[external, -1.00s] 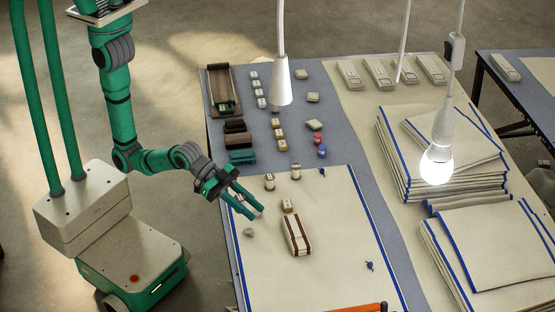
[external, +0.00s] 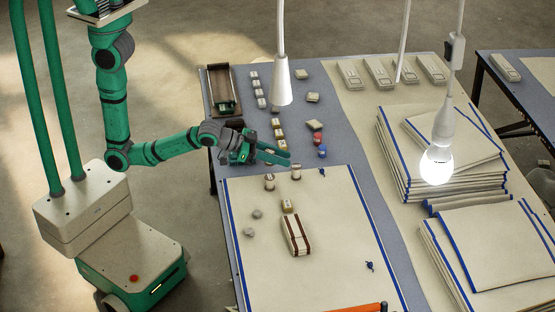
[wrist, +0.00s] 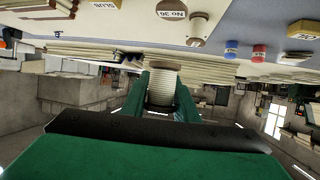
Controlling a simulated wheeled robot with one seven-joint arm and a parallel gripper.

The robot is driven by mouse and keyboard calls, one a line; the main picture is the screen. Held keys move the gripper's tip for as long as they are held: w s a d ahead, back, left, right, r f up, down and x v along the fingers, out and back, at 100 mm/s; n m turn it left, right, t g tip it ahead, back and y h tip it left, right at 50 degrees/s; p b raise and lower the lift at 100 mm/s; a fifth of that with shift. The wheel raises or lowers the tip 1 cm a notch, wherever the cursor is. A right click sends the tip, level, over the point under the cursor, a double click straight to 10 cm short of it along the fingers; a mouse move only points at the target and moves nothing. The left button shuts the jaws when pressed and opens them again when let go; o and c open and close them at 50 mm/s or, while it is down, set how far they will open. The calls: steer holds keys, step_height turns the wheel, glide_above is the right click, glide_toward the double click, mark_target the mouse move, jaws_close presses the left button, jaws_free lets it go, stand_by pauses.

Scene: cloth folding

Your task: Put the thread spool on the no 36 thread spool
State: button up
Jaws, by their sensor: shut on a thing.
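My gripper (wrist: 162,92) is shut on a cream thread spool (wrist: 161,88), held between the two green fingers in the wrist view. In the external view my gripper (external: 275,156) is above the far left of the cloth panel, and I cannot make out the held spool there. Two upright spools (external: 269,182) (external: 296,172) stand near the cloth's far edge.
The blue-edged cloth panel (external: 340,230) has a strapped bundle (external: 295,236) and two grey lumps (external: 249,232) on it. Red and blue spools (external: 318,146) stand beyond it. A white hanging lamp (external: 281,85) and a lit bulb (external: 436,166) hang above the table.

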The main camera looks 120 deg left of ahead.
steer(key=shift+f, duration=2.65)
steer(key=shift+f, duration=0.1)
steer(key=o, duration=1.1)
steer(key=shift+c, duration=0.2)
